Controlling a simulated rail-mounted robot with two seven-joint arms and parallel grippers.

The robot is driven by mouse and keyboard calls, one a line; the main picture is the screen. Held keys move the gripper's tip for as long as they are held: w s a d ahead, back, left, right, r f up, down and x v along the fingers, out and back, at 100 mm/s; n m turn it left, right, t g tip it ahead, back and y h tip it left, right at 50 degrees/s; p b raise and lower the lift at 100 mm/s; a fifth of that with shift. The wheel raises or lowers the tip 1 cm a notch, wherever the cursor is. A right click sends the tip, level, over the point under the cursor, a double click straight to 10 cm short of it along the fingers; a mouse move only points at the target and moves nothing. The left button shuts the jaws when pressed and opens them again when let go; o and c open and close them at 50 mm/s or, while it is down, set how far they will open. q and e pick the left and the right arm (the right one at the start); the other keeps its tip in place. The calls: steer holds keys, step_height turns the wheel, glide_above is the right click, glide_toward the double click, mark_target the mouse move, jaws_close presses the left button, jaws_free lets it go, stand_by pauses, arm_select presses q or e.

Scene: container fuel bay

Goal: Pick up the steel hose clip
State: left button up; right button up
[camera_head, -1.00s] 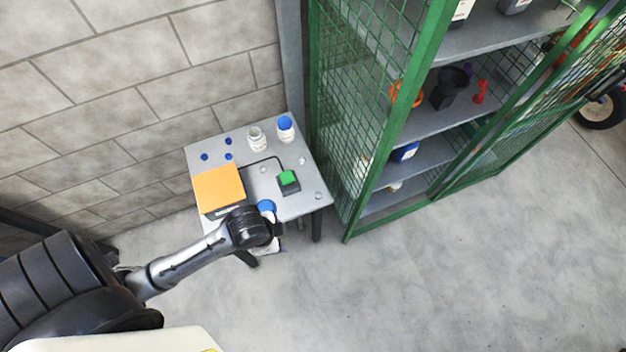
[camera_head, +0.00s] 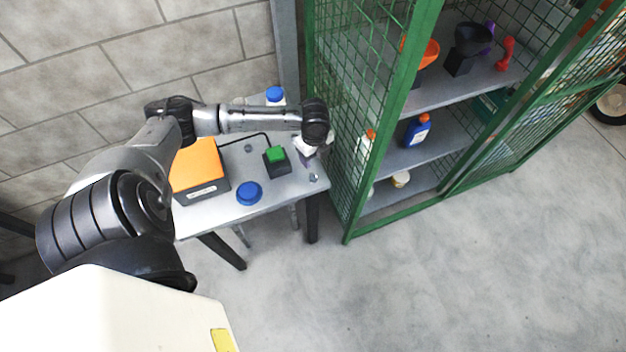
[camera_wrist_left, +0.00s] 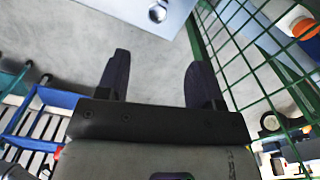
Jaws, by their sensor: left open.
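A small shiny steel piece, apparently the steel hose clip (camera_head: 314,178), lies near the right front corner of the grey table (camera_head: 285,192). In the left wrist view a shiny round metal piece (camera_wrist_left: 158,13) lies near the table edge at the top, beyond my fingertips. My left gripper (camera_head: 306,150) is above the table's right side, close to the clip and partly hidden by its own wrist. In the left wrist view its fingers (camera_wrist_left: 157,75) are apart with only floor between them. Another small grey piece (camera_head: 248,148) lies farther left. My right gripper is out of view.
A green mesh cabinet (camera_head: 376,130) stands just right of the table, close to my left gripper. The table also holds an orange-topped box (camera_head: 197,165), a green button box (camera_head: 276,158), a blue-topped item (camera_head: 249,192) and a blue-capped bottle (camera_head: 275,95).

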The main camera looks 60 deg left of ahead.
arm_select(q)
steer(key=b, duration=0.1)
glide_above(313, 177)
steer(key=f, duration=0.6)
steer(key=shift+w+d+f, duration=0.1)
steer(key=shift+w+f, duration=0.1)
steer(key=shift+f, duration=0.2)
steer(key=shift+s+f+b, duration=0.15)
steer(key=shift+f+b, duration=0.2)
steer(key=shift+f, duration=0.95)
steer(key=shift+s+f+b, duration=0.1)
steer(key=shift+f+b, duration=0.25)
steer(key=shift+f, duration=0.95)
steer(key=shift+a, duration=0.2)
steer(key=c, duration=1)
steer(key=shift+r, duration=0.1)
steer(key=shift+r, duration=0.55)
step_height(313, 177, up, 3)
steer(key=shift+f+p, duration=0.1)
steer(key=shift+p, duration=0.55)
steer(key=w+d+r, duration=0.2)
steer(key=d+r, duration=0.1)
steer(key=d, duration=0.2)
steer(key=w+d+r+p, duration=0.1)
steer(key=w+d+r, duration=0.1)
steer(key=d+r, duration=0.2)
steer(key=shift+w+d, duration=0.4)
steer(key=shift+d, duration=0.45)
